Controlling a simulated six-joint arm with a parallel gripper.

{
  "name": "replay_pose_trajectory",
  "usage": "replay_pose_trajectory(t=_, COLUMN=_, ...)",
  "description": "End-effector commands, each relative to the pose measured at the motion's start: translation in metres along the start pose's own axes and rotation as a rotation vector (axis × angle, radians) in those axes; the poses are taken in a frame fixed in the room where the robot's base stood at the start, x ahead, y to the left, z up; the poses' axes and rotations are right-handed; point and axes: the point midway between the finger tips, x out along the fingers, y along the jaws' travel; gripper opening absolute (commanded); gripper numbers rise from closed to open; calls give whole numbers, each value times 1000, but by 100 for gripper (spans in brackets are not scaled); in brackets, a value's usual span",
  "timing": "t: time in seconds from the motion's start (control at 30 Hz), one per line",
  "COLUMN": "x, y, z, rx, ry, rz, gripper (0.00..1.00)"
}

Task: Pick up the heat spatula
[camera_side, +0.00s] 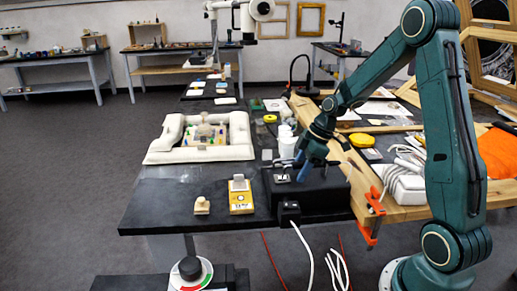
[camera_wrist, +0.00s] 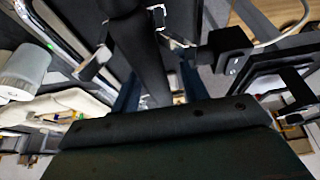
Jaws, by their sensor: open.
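I cannot pick out the heat spatula for certain. In the wrist view a long dark bar (camera_wrist: 143,50) runs between my blue fingers and may be its handle; its tip is hidden or too dark to tell. My gripper (camera_side: 306,172) points down, just above a black box-like unit (camera_side: 325,193) at the table's near right. In the wrist view my gripper (camera_wrist: 158,88) is open, with a finger on each side of the bar. Whether either finger touches the bar cannot be told.
A small black block (camera_side: 289,212) with a white cable sits at the table's front edge. A yellow-and-white block (camera_side: 240,196) and a small wooden piece (camera_side: 202,205) stand to the left. A cream padded tray (camera_side: 160,147) lies behind. An orange clamp (camera_side: 372,218) grips a wooden beam to the right.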

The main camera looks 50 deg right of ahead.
Motion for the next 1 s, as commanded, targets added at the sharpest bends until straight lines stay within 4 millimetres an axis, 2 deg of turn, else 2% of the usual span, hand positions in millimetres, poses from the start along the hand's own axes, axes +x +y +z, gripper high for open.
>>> replay_pose_trajectory(t=0.4, x=0, y=0, z=0, rx=0, ry=0, rz=0, gripper=45)
replay_pose_trajectory(t=0.47, x=0, y=0, z=0, rx=0, ry=0, rz=0, gripper=35)
replay_pose_trajectory(t=0.63, x=0, y=0, z=0, rx=0, ry=0, rz=0, gripper=1)
replay_pose_trajectory(t=1.0, x=-2, y=0, z=-1, rx=0, ry=1, rz=0, gripper=0)
